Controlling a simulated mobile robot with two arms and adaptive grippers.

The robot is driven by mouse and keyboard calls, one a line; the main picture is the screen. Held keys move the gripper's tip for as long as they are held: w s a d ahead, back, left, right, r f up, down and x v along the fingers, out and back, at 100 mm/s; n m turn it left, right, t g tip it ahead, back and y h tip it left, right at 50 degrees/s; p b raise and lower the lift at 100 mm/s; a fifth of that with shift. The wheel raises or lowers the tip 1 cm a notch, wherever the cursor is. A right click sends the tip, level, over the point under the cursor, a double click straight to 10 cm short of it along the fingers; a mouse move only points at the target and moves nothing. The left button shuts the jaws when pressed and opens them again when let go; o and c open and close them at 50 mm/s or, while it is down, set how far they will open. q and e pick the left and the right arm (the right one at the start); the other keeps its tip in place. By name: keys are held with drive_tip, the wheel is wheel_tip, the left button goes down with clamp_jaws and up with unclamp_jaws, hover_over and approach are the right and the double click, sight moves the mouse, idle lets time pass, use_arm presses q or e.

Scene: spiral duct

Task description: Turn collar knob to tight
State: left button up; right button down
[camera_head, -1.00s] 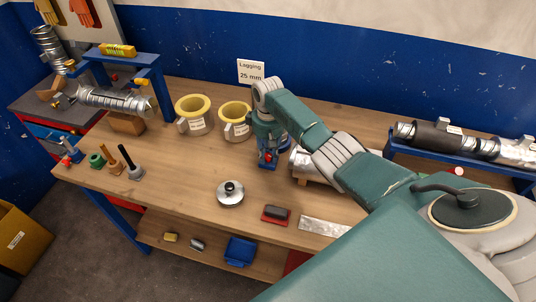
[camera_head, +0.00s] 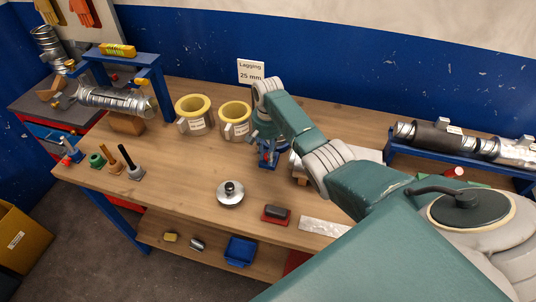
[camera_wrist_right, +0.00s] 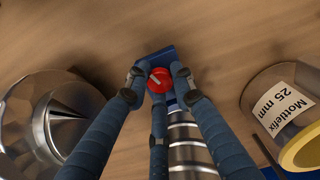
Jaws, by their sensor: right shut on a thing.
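The collar knob (camera_wrist_right: 159,80) is red with a pale pointer mark set diagonally across it. In the right wrist view it sits between the blue fingers of my right gripper, which is shut on it from above. A blue block and a ribbed silver collar or duct piece (camera_wrist_right: 188,135) lie beneath the knob and fingers. In the head view my right gripper (camera_head: 267,152) points down at the blue stand on the bench, and its fingers mostly hide the knob. Any tight marking by the knob is unreadable. My left gripper is not in view.
Two yellow lagging rings (camera_head: 195,115) stand just left of the gripper. A silver lidded disc (camera_head: 230,193) and a red-based block (camera_head: 277,213) lie in front. A blue rack (camera_head: 400,152) with duct lengths stands right.

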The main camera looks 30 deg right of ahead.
drive_tip(key=shift+w+d+r+m, duration=0.1)
drive_tip(key=shift+w+r+m, duration=0.1)
drive_tip(key=shift+m, duration=0.4)
drive_tip(key=c, duration=1.7)
unclamp_jaws()
drive_tip(key=shift+o, duration=1.2)
drive_tip(key=shift+s+f, duration=0.1)
drive_tip(key=shift+s, duration=0.05)
wheel_tip(320, 180, up, 12)
